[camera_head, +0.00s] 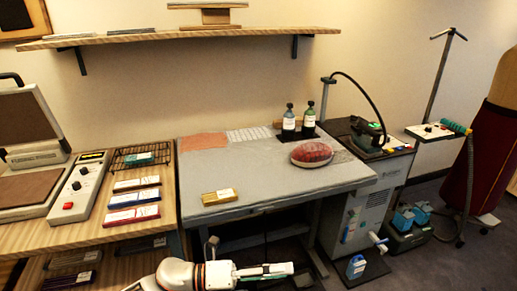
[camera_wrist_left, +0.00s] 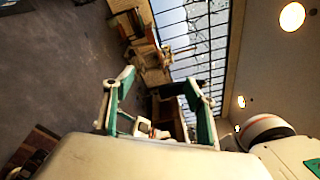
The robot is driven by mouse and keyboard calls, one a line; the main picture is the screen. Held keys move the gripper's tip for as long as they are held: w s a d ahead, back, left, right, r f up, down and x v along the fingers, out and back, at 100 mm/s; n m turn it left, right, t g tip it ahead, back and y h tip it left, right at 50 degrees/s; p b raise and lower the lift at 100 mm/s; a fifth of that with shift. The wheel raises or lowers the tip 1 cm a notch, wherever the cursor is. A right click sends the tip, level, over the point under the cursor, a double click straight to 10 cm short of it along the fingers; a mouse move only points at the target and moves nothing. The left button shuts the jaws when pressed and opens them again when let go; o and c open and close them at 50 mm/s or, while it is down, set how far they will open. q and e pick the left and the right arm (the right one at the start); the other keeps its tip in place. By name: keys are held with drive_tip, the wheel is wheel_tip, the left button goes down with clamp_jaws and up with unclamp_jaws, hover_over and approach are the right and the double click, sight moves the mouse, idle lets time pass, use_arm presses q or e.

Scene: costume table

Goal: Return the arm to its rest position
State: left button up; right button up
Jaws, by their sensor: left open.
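My left arm comes in along the bottom edge of the head view, white and grey with an orange ring. Its left gripper (camera_head: 268,271) lies low in front of the grey table (camera_head: 250,180), below the table's front edge and apart from it. The left wrist view shows the same gripper (camera_wrist_left: 160,92) with its two green-and-white fingers spread apart. Nothing is held between them; only the distant room shows in the gap. My right gripper is in neither view.
The grey table holds a yellow box (camera_head: 219,197), a red cushion (camera_head: 311,152) and two dark bottles (camera_head: 289,122). A wooden bench (camera_head: 85,236) with a heat press stands left. A steam station (camera_head: 352,215) stands right.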

use_arm(q)
drive_tip(key=w+a+f+n+t+y, duration=0.1)
drive_tip(key=a+f+n+t+y, duration=0.5)
drive_tip(key=n, duration=0.7)
drive_tip(key=w+a+f+n+t+y, duration=0.1)
drive_tip(key=a+f+n+t+y, duration=0.2)
drive_tip(key=a+n+t, duration=0.65)
drive_tip(key=s+a+f+n+g+y, duration=0.6)
drive_tip(key=s+a+f+n, duration=0.5)
drive_tip(key=s+f+n, duration=0.3)
drive_tip(key=shift+s+a+f+g+y, duration=0.15)
drive_tip(key=shift+s+f+g+y, duration=0.25)
drive_tip(key=shift+s+f, duration=0.35)
drive_tip(key=shift+w, duration=0.1)
